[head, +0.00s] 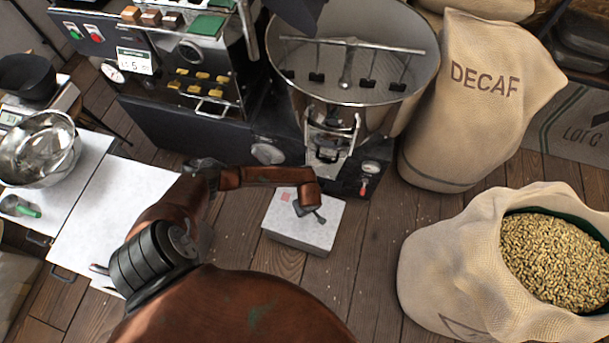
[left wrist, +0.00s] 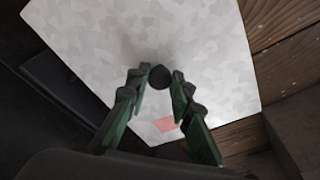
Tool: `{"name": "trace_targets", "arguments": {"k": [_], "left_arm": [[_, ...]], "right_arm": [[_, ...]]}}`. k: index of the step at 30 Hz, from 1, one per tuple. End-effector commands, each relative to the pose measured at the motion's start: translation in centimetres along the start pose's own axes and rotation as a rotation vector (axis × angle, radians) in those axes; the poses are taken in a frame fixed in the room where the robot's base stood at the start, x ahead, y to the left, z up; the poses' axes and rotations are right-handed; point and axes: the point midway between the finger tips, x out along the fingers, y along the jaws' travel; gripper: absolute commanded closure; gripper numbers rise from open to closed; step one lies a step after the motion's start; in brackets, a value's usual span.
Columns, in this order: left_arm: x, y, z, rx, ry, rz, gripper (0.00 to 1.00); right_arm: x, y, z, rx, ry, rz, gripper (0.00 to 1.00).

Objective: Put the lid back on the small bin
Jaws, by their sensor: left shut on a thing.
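A light grey, mottled metal lid (head: 325,228) with a small red mark lies level at the centre of the head view. It fills much of the left wrist view (left wrist: 200,50), with a dark round knob (left wrist: 160,77) on top. My left gripper (head: 310,212) is over the lid, its fingers (left wrist: 158,85) closed around the knob. Below the lid's front edge shows the grey wall of the small bin (head: 298,246), standing on the floor in front of the roaster. I cannot tell whether the lid is seated or slightly raised. The bin's inside is hidden. My right gripper is not in view.
The roaster (head: 350,70) with its round cooling pan stands behind the bin. A DECAF sack (head: 470,110) and an open sack of beans (head: 450,260) stand to the right. A white-topped table (head: 90,215) is at the left. Plank floor (head: 375,240) is clear right of the bin.

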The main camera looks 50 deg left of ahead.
Motion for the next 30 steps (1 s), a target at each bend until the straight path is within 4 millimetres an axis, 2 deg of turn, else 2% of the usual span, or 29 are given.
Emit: {"name": "trace_targets", "arguments": {"k": [3,4,12,18,26,30], "left_arm": [[-0.03,0.03,-0.01,0.000,0.000,0.001,1.00],[-0.03,0.03,-0.01,0.000,0.000,0.001,0.78],[-0.01,0.01,0.01,0.000,0.000,0.001,0.60],[0.00,0.00,0.02,0.000,0.000,0.000,0.59],[0.02,-0.03,0.02,0.000,0.000,0.000,0.42],[0.01,-0.02,0.02,0.000,0.000,0.000,0.42]], "right_arm": [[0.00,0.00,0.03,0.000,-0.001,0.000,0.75],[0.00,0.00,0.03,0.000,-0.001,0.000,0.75],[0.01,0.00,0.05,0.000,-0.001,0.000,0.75],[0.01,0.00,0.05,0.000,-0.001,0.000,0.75],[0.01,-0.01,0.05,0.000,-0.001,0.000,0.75],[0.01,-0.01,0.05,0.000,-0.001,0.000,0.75]]}}
